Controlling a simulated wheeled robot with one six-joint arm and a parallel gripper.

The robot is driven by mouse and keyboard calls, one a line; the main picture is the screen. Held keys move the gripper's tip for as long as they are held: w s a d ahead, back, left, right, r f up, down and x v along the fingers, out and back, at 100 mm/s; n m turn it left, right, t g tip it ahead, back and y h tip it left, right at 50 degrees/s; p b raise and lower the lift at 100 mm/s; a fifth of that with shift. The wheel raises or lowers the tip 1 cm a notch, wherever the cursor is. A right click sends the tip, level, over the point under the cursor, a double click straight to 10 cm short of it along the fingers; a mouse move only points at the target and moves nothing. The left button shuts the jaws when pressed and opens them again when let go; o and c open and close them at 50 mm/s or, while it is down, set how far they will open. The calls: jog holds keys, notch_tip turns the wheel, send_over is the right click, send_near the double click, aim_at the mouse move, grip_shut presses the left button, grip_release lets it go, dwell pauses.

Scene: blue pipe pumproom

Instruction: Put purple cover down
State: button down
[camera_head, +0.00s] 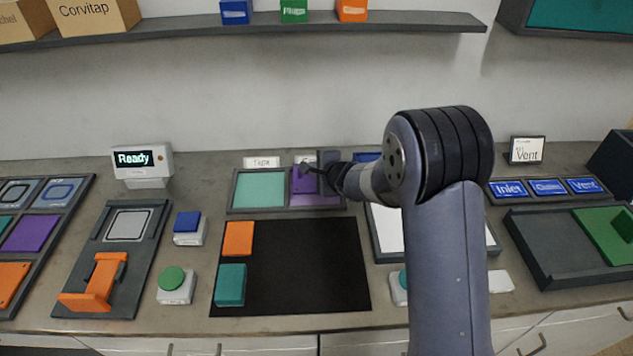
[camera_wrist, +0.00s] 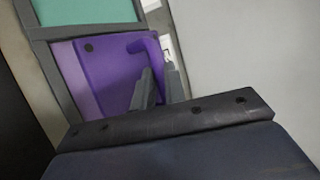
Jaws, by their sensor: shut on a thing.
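The purple cover (camera_head: 301,184) is at the right compartment of a grey two-part tray (camera_head: 233,208) at the back of the counter. In the wrist view the purple cover (camera_wrist: 98,68) has a raised handle and a dark dot near one corner. A lighter purple strip of the compartment floor shows beside it, so the cover does not line up with the whole compartment. My gripper (camera_head: 318,178) is shut on the cover's handle; its fingers (camera_wrist: 150,86) also show in the wrist view. I cannot tell whether the cover touches the floor beneath.
The tray's left compartment (camera_head: 259,188) is teal. A black mat (camera_head: 300,265) in front holds an orange block (camera_head: 239,239) and a teal block (camera_head: 231,285). Label cards (camera_head: 261,162) and the wall stand close behind the tray.

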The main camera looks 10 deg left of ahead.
jog(key=shift+f+b, duration=0.35)
jog(key=shift+f, duration=1.2)
jog(key=shift+f, duration=0.15)
jog(key=c, duration=1.5)
grip_release()
jog(key=shift+o, duration=0.2)
jog(key=shift+s+d+r, duration=0.2)
jog(key=shift+r, duration=0.1)
jog(key=p+v, duration=0.1)
jog(key=v, duration=1)
